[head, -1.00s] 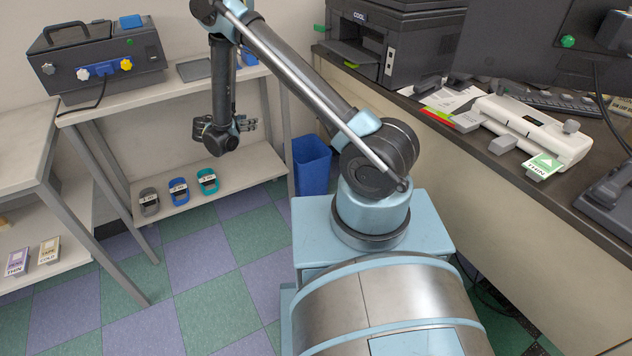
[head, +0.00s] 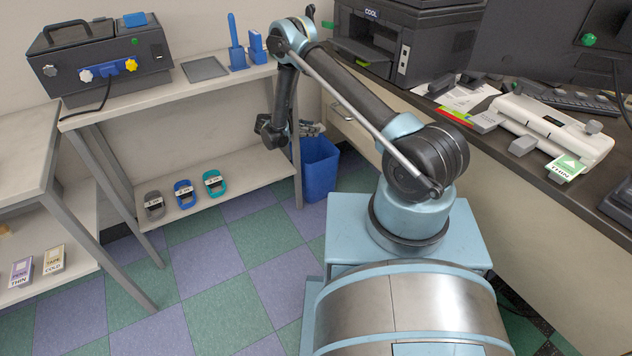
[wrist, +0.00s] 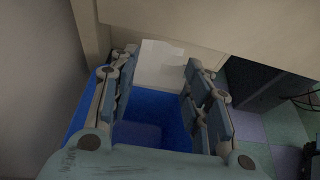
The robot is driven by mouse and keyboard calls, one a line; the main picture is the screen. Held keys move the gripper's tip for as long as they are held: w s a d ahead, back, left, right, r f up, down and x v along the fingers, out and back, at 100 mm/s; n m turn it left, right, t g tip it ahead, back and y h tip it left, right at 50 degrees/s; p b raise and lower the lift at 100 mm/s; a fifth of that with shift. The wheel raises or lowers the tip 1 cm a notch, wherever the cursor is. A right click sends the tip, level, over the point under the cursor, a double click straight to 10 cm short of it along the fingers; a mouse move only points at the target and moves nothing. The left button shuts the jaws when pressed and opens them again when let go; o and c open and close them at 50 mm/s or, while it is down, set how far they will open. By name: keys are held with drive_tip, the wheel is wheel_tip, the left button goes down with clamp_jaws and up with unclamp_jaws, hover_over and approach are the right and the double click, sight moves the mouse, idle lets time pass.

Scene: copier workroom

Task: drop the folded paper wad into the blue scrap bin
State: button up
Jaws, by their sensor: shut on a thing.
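The blue scrap bin (head: 320,172) stands on the floor beside the low shelf unit in the head view. Its blue wall (wrist: 82,112) and inside also show in the wrist view, below and between my fingers. My gripper (head: 312,128) is at the bin's upper edge in the head view and over its opening in the wrist view. The pale folded paper wad (wrist: 163,62) sits between the fingertips in the wrist view, and my gripper is shut on it. The wad is too hidden to make out in the head view.
The shelf unit (head: 200,203) stands left of the bin, with several tape-like items on its lower board. A beige desk panel (wrist: 160,22) lies close beyond the bin. The printer (head: 405,45) and a white laminator-like device (head: 553,130) stand on the desk.

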drive_tip(key=shift+f, duration=2.9)
drive_tip(key=o, duration=1.5)
drive_tip(key=shift+c, duration=0.2)
drive_tip(key=v, duration=1.2)
drive_tip(key=shift+f, duration=0.1)
